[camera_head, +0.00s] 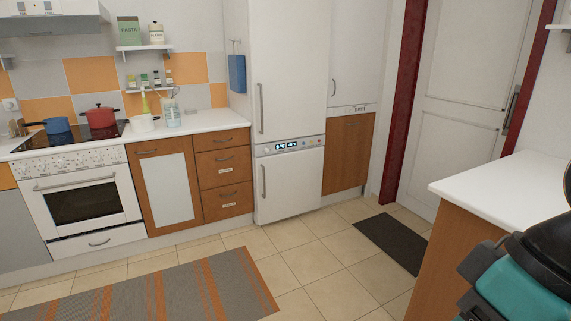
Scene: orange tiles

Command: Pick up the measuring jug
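A clear, pale jug-like vessel (172,114), which looks like the measuring jug, stands upright on the white counter (212,119) at the back left. It is small in the head camera view, so its markings and handle are hard to make out. It stands just right of a white pot. My gripper is not in view. Only a teal and black part of my own body shows at the lower right corner, far from the jug.
The white pot (142,124) is beside the jug; a red pot (100,117) and blue pot (57,125) are on the stove. Shelves (147,87) hang above. A white-topped counter (500,183) stands at right.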

